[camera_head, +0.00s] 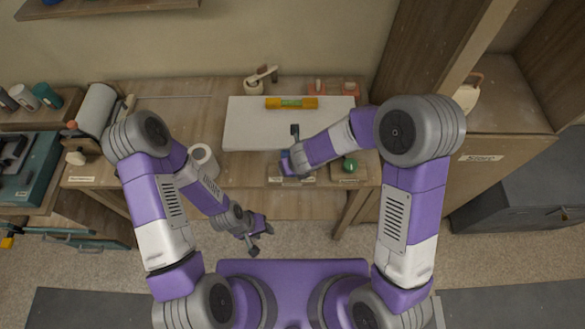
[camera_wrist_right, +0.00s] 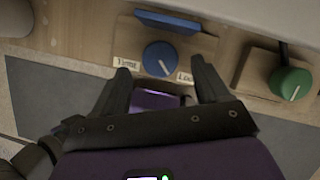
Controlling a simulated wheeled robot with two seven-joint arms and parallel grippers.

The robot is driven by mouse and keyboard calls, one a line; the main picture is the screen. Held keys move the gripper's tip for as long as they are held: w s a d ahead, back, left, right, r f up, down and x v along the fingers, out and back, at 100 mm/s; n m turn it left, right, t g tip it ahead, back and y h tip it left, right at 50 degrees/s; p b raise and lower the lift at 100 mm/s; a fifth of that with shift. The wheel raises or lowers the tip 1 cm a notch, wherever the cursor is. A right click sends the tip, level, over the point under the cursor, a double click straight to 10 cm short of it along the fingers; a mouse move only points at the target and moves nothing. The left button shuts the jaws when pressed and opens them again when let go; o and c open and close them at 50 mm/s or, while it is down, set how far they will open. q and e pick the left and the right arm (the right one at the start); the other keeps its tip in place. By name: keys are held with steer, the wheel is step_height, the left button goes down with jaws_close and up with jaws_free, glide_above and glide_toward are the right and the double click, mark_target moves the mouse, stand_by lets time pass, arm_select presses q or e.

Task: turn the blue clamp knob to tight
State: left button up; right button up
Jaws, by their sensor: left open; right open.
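The blue clamp knob (camera_wrist_right: 161,59) sits on a wooden block in the right wrist view. Its white pointer line slants down and right, toward the Loose label (camera_wrist_right: 185,77); the Tight label (camera_wrist_right: 127,62) is on its left. My right gripper (camera_wrist_right: 163,82) is open, with its fingertips apart on either side of the knob's near side; I cannot tell whether they touch it. In the head view my right gripper (camera_head: 291,165) covers the knob at the bench's front edge. My left gripper (camera_head: 262,240) is open and empty, low in front of the bench.
A green knob (camera_wrist_right: 291,83) stands on its own block to the right. A blue bar (camera_wrist_right: 168,22) lies behind the blue knob. A white board (camera_head: 245,115) with an orange level (camera_head: 291,103) lies on the bench. A white roll (camera_head: 203,158) stands to the left.

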steer(key=shift+b+x, duration=0.45)
steer(key=shift+x, duration=1.4)
steer(key=c, duration=1)
